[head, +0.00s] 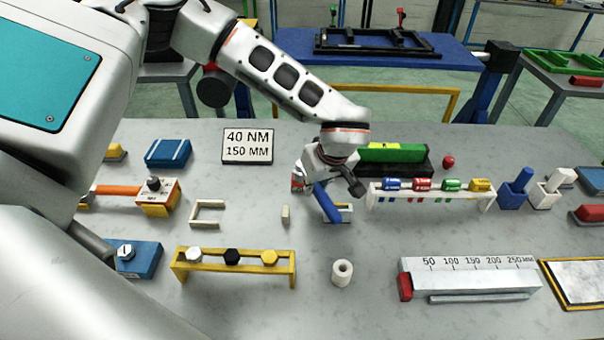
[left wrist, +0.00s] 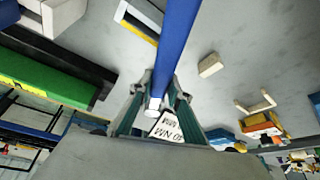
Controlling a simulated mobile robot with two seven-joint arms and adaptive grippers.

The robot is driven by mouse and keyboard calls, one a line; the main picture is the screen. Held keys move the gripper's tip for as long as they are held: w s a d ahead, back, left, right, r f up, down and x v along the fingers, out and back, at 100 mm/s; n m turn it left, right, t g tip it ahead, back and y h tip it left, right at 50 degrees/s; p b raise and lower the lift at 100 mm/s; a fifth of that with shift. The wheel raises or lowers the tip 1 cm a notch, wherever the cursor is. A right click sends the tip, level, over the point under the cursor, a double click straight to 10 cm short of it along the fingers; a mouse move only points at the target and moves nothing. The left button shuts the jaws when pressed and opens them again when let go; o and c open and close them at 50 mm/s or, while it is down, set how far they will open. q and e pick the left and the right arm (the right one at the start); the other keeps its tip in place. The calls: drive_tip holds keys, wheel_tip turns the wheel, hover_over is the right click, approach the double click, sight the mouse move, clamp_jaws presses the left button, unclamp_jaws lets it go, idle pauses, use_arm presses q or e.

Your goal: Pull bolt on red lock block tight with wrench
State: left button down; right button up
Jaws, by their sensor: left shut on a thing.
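My left gripper (head: 330,186) is over the middle of the grey table, shut on a long blue bar, seemingly the wrench handle (head: 328,206). In the left wrist view the blue handle (left wrist: 175,45) runs from the top edge down between the fingers (left wrist: 158,105), its pale end near them. The wrench's far end is out of that view, and I cannot make out its jaw. A red upright piece (head: 401,14) stands on the black chassis frame (head: 372,42) at the back; I cannot tell whether it is the red lock block, and no bolt shows on it. My right gripper is not in view.
A yellow rack (head: 234,268) with white, black and yellow hex heads stands front left. A white rack (head: 430,196) with coloured pieces is right of my gripper. A sign (head: 247,146) reads 40 NM, 150 MM. A ruler block (head: 475,276) is front right.

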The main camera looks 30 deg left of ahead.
use_arm(q)
drive_tip(key=shift+w+d+r, duration=0.1)
drive_tip(key=shift+w+d, duration=0.1)
drive_tip(key=shift+w, duration=0.05)
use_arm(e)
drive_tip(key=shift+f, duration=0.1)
use_arm(q)
drive_tip(key=shift+r, duration=2.95)
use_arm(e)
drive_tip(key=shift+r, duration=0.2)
